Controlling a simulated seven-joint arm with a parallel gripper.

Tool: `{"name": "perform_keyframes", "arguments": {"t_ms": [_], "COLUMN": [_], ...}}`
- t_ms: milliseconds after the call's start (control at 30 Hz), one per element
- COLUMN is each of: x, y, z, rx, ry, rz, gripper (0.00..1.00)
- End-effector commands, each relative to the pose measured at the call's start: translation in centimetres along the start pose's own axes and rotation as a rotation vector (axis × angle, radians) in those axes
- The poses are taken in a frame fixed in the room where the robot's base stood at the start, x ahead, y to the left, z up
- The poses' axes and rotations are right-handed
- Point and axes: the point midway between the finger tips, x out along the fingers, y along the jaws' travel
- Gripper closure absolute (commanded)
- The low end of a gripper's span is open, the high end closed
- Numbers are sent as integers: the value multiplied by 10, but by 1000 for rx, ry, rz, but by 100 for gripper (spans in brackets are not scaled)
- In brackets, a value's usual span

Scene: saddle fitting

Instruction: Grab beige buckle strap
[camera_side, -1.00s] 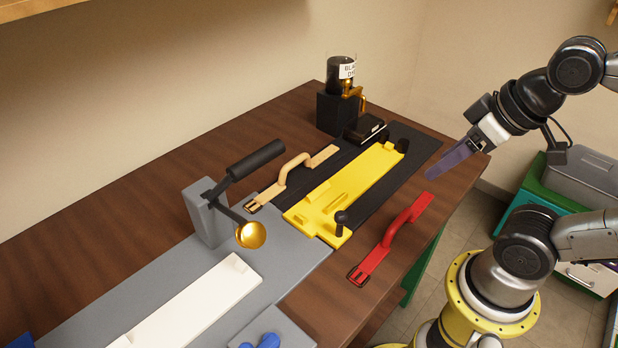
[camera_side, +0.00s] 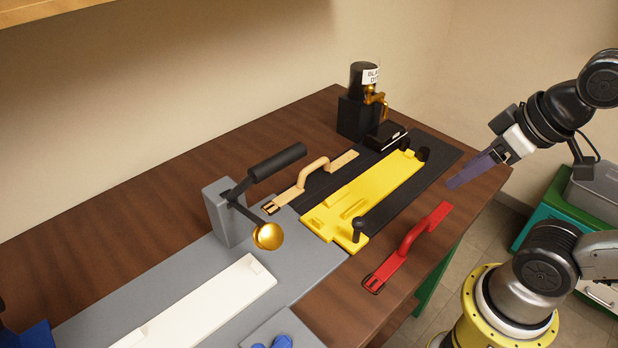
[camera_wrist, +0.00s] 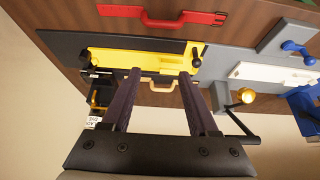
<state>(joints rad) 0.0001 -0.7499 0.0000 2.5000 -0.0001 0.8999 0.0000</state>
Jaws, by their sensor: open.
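The beige buckle strap (camera_side: 312,182) lies along the back edge of the black mat, with a raised loop in its middle and a dark buckle at its near left end. In the wrist view the beige strap (camera_wrist: 160,86) shows between my fingers, partly hidden by them. My gripper (camera_side: 468,176) hangs in the air at the right, well apart from the strap. It also shows in the wrist view (camera_wrist: 160,80), its two dark purple fingers spread and empty.
A yellow fixture (camera_side: 365,195) with black knobs lies in front of the strap. A black lever with a gold ball (camera_side: 268,236) stands near its buckle end. A red strap (camera_side: 408,248) lies at the front edge. A black dispenser (camera_side: 360,100) stands at the back right.

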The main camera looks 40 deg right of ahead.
Motion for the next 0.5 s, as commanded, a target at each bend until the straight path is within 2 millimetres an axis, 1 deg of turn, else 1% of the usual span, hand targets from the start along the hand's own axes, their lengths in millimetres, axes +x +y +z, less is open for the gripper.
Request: {"name": "perform_keyframes", "arguments": {"t_ms": [133, 200, 400, 500], "x": [0, 0, 0, 0], "y": [0, 0, 0, 0], "z": [0, 0, 0, 0], "rx": [0, 0, -2, -40], "ry": [0, 0, 0, 0], "rz": [0, 0, 0, 0], "gripper": [40, 43, 43, 43]}}
